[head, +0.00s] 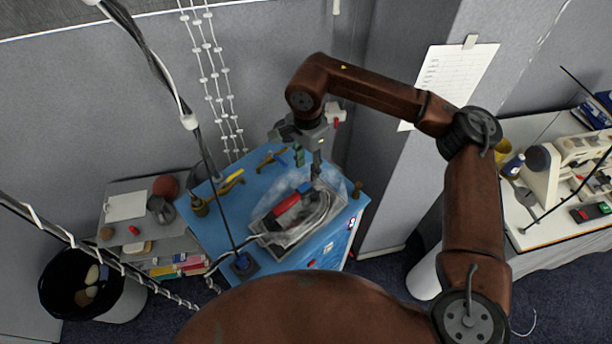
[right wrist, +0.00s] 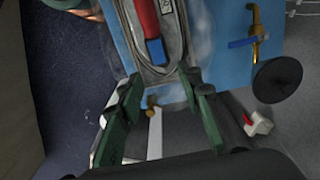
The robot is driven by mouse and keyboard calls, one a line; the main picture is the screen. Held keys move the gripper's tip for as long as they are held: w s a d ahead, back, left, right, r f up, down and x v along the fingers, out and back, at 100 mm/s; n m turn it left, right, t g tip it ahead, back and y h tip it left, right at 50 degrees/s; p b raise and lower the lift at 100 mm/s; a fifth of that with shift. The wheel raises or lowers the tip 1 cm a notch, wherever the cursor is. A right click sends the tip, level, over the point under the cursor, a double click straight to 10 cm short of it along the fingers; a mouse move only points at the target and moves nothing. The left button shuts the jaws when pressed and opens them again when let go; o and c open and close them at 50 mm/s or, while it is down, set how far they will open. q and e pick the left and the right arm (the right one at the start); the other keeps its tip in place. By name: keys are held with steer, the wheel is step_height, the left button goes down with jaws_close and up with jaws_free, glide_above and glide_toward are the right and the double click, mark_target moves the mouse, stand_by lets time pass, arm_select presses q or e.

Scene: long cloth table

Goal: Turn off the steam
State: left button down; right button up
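An iron with a red handle (head: 287,205) and a blue end lies in a grey tray (head: 262,228) on the blue table, with pale, see-through haze around it. The red handle also shows in the right wrist view (right wrist: 146,20). A brass valve with a blue lever (right wrist: 257,36) sits on the table; it shows behind the iron in the head view (head: 270,159). My right gripper (head: 308,160) is above the table's back edge, beside the iron. My left gripper is out of view.
A yellow-handled piece (head: 232,181) lies on the blue table's left part. A small brass knob (head: 357,188) is at its right edge. A white and red fitting (head: 335,113) is close behind my right gripper. A sewing machine (head: 565,165) stands on the right table.

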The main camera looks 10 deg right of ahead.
mark_target(307, 185)
step_height(307, 185, down, 5)
steer(key=shift+s+f+p, duration=0.1)
steer(key=shift+p, duration=0.75)
steer(key=shift+f, duration=0.7)
steer(key=shift+c, duration=0.5)
jaws_close()
